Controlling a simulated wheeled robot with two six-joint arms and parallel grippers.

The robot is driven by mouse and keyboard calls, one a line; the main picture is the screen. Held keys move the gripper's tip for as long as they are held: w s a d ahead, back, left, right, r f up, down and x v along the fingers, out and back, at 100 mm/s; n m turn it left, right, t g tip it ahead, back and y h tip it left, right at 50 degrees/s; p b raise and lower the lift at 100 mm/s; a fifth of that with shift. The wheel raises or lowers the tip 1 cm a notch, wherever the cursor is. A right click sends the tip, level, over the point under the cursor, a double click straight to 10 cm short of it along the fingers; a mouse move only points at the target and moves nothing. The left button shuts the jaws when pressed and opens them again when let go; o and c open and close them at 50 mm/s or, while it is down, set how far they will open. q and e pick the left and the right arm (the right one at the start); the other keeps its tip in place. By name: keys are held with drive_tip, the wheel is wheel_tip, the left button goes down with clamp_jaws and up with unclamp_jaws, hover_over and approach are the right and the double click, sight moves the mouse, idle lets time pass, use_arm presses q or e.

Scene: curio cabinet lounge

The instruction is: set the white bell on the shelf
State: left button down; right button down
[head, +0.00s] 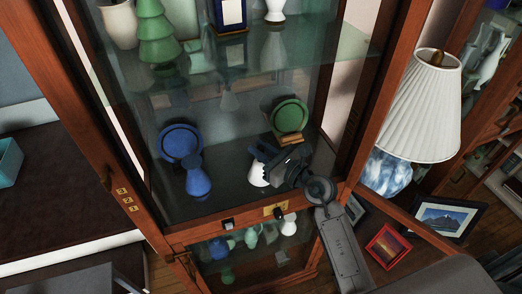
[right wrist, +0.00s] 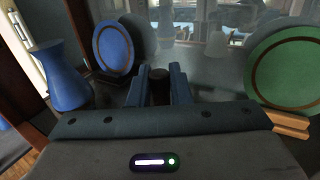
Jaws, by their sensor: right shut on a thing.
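The white bell (head: 257,175) is inside the cabinet, low over the lower shelf (head: 232,200), between the blue vase and the green plate. My right gripper (head: 264,160) reaches in from the front right and is shut on the bell's upper part, hiding much of it. In the right wrist view a dark knob (right wrist: 160,73), seemingly the bell's handle, sits between the two fingers; the white body is hidden there. I cannot tell whether the bell's base touches the shelf. My left gripper is not in view.
A blue vase (head: 198,180) and a blue plate (head: 181,143) stand left of the bell. A green plate (head: 290,116) on a wooden stand is behind right. A glass shelf (head: 328,55) with ornaments is above. Wooden posts frame the opening. A lamp (head: 420,105) stands right.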

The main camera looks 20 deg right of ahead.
drive_tip(key=c, duration=1.3)
unclamp_jaws()
drive_tip(key=shift+f, duration=0.15)
drive_tip(key=shift+c, duration=0.2)
drive_tip(key=b+v, duration=0.2)
drive_tip(key=v, duration=1)
drive_tip(key=shift+r, duration=0.2)
